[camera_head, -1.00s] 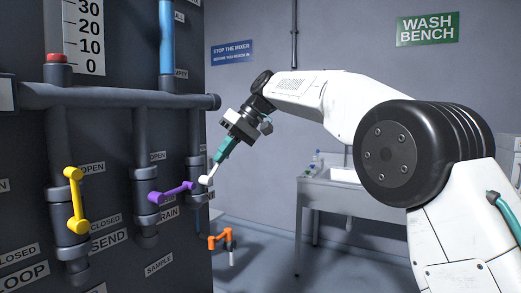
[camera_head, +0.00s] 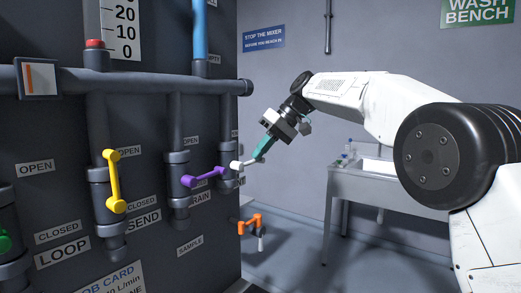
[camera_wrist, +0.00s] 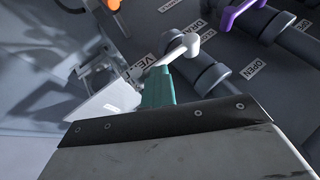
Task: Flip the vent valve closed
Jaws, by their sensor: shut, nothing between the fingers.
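The vent valve's white lever (camera_head: 238,165) is at the right edge of the dark panel in the head view. In the wrist view the white lever (camera_wrist: 180,48) reaches from its round pivot toward my fingertips, beside a partly hidden label starting "VE". My gripper (camera_head: 258,157) has teal fingers, shut and empty, with the tips right at the lever's free end. In the wrist view my gripper (camera_wrist: 158,76) overlaps that end; I cannot tell whether they touch. The lever sticks out sideways from its pipe, roughly level in the head view.
A purple lever (camera_head: 203,177) is just left of the white one, then a yellow lever (camera_head: 113,181) and a green knob (camera_head: 4,241). An orange lever (camera_head: 250,222) is low to the right. A wash bench (camera_head: 385,188) stands behind; floor between is clear.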

